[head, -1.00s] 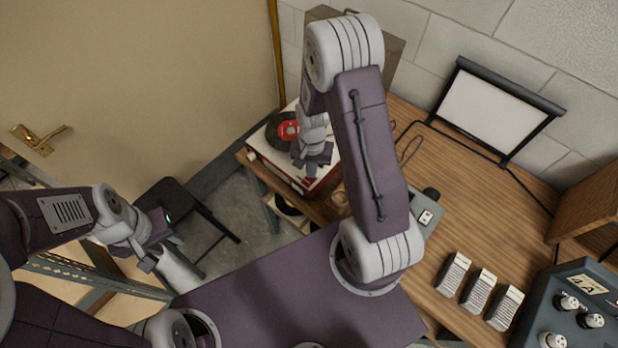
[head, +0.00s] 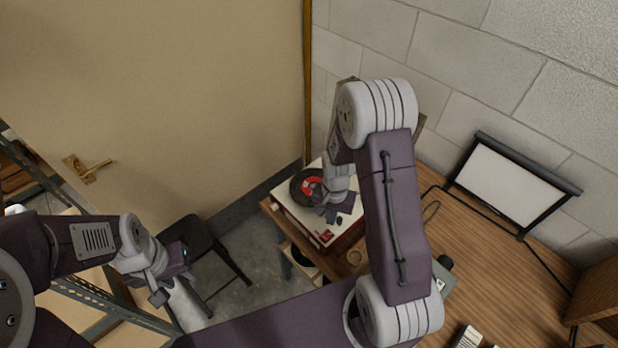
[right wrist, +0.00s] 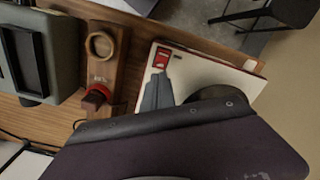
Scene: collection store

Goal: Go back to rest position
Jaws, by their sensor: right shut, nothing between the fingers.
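My right gripper (head: 336,214) hangs over the front right part of a record player (head: 325,238) with a white top, a black record and a red label (head: 312,187). Its grey fingers (right wrist: 157,92) look closed together in the right wrist view, with nothing between them. I cannot tell their exact height above the player. My left gripper (head: 172,284) is at the lower left, apart from everything, over the floor near a black chair (head: 190,238). Its fingers look spread and empty. The purple right upper arm hides part of the desk.
A wooden desk (head: 490,260) runs along the block wall, bearing a framed white panel (head: 508,186) and grey handsets (head: 467,338). A grey device (right wrist: 45,60) and a wooden stand with a ring (right wrist: 100,45) are beside the player. A metal shelf (head: 110,300) is near my left arm.

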